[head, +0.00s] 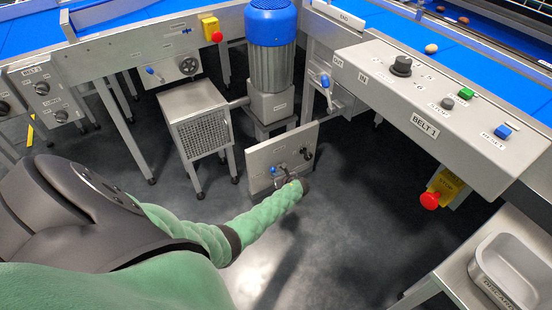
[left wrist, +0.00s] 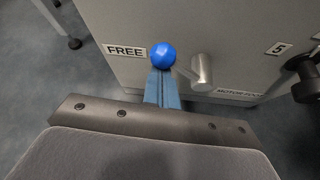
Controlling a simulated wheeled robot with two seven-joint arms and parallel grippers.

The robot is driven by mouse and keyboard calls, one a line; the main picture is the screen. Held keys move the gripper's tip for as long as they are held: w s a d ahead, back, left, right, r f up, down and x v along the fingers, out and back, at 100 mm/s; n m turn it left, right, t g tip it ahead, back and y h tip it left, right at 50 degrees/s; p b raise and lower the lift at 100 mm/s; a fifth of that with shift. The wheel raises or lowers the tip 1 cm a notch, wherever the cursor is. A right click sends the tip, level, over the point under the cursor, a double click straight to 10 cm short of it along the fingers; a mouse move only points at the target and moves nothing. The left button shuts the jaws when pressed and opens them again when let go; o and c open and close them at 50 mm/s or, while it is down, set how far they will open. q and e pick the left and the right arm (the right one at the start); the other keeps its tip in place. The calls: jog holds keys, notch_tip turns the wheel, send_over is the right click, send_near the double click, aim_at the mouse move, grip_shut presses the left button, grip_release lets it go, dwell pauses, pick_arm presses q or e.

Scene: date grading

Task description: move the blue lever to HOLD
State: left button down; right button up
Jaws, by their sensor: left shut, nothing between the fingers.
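The blue lever's round knob (left wrist: 162,55) is right beside the FREE label (left wrist: 125,50) in the left wrist view. In the head view the knob (head: 273,170) is a small blue dot on the low grey panel (head: 300,138). My left gripper (left wrist: 161,76) is shut and empty, its blue-grey fingertips directly at the knob; I cannot tell whether they touch it. In the head view its hand (head: 303,186) is in front of the panel and hides part of it. No HOLD label is readable. My right gripper is not in view.
A metal peg (left wrist: 202,72) sticks out right of the knob, and a black knob (left wrist: 305,75) is farther right by the 5 label. A motor with a blue cap (head: 272,60) stands behind the panel. The Belt 1 console (head: 425,125) is at right. Open floor lies in front.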

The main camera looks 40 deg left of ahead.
aim_at(280, 170)
pick_arm(q)
jog(key=shift+w+r+p, duration=0.15)
jog(key=shift+r+p, duration=0.2)
jog(key=shift+p, duration=0.05)
jog(key=shift+w+d+r+m+g+y+p, duration=0.3)
jog(key=shift+w+r+m+g+y+p, duration=0.3)
jog(key=shift+m+g+p, duration=0.35)
jog(key=shift+w+d+r+m+g, duration=0.15)
jog(key=shift+w+r+m+g, duration=0.2)
jog(key=shift+m, duration=0.3)
jog(key=shift+w+d+r+m+g+y+b, duration=0.25)
jog(key=shift+w+b, duration=0.1)
jog(key=shift+w, duration=0.2)
jog(key=shift+w+d+r+m+g+y+b, duration=0.15)
jog(key=shift+w+d+m+y+b, duration=0.15)
jog(key=shift+w, duration=0.3)
jog(key=shift+a, duration=0.1)
